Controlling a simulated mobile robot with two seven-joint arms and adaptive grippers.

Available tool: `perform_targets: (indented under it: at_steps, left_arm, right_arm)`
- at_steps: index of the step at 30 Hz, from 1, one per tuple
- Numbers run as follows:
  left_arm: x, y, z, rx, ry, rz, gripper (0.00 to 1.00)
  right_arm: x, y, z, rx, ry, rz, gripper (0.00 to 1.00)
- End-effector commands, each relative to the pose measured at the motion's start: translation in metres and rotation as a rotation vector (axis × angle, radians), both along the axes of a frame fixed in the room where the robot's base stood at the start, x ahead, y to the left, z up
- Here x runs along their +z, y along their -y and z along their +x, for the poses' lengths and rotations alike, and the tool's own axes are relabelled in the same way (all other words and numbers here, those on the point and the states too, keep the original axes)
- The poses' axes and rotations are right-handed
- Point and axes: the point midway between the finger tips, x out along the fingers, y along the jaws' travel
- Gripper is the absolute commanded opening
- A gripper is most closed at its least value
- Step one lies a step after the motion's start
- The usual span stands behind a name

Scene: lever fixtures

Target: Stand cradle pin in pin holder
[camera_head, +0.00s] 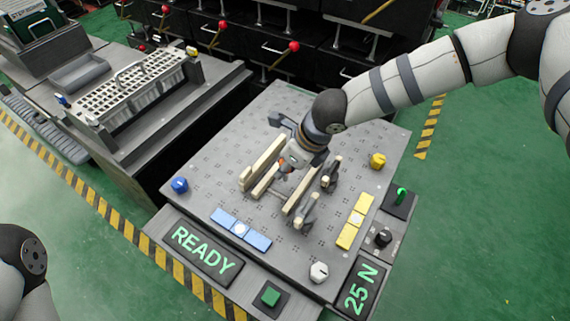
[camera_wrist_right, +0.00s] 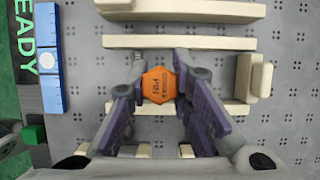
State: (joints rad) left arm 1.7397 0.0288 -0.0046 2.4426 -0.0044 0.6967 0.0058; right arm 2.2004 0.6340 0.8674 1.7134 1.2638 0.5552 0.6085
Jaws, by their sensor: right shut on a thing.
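The cradle pin (camera_wrist_right: 159,86) has an orange hexagonal head with dark lettering, which faces the right wrist camera. My right gripper (camera_wrist_right: 158,90) has its two purple-grey fingers shut on the pin, one on each side. In the head view my right gripper (camera_head: 287,168) is low over the middle of the grey perforated board, among cream bars. The pin's lower part is hidden beneath its head. I cannot tell which fixture is the pin holder. My left gripper is outside both views; only part of my left arm shows at the lower left.
Cream bars (camera_head: 264,180) and upright dark brackets (camera_head: 306,212) crowd the grey board (camera_head: 200,200). Blue (camera_head: 180,185), yellow (camera_head: 377,160) and white (camera_head: 319,272) knobs stand near its edges. A READY panel (camera_head: 207,251) fronts it. A perforated rack (camera_head: 140,85) stands at upper left.

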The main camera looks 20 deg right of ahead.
Motion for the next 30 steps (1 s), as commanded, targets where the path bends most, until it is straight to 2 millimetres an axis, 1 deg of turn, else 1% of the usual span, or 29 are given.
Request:
perform_targets:
  at_steps: [6, 10, 11, 12, 13, 14, 22, 23, 26, 29, 30]
  left_arm:
    - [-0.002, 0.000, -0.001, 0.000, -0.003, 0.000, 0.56]
    - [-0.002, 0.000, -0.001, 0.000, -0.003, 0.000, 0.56]
    - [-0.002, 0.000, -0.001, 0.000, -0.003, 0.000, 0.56]
    - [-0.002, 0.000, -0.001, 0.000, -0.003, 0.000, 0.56]
    - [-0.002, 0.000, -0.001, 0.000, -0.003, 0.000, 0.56]
    - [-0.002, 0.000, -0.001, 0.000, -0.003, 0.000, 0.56]
    - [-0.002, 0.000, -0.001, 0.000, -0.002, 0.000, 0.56]
    - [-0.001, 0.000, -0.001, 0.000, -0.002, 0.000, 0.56]
    - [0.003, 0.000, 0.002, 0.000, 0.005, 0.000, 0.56]
    - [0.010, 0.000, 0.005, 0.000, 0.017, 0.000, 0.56]
    - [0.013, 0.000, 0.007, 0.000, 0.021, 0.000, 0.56]
  right_arm:
    - [-0.008, 0.000, 0.000, 0.000, -0.002, -0.001, 0.00]
    - [-0.009, 0.000, 0.000, 0.000, -0.001, -0.001, 0.00]
    - [-0.009, 0.000, 0.000, 0.000, -0.001, -0.001, 0.22]
    - [-0.009, 0.000, 0.000, 0.000, -0.001, -0.001, 0.31]
    - [-0.009, 0.000, 0.000, 0.000, -0.001, -0.001, 0.38]
    - [-0.009, 0.000, 0.000, 0.000, -0.001, -0.001, 0.40]
    - [-0.008, 0.000, 0.000, 0.000, 0.000, 0.000, 0.40]
    - [-0.006, 0.000, 0.000, 0.000, 0.001, 0.001, 0.40]
    - [0.012, 0.000, 0.000, -0.001, 0.004, 0.003, 0.40]
    - [0.039, 0.008, -0.009, -0.001, 0.006, 0.002, 0.40]
    - [0.051, 0.011, -0.012, -0.001, 0.007, 0.002, 0.40]
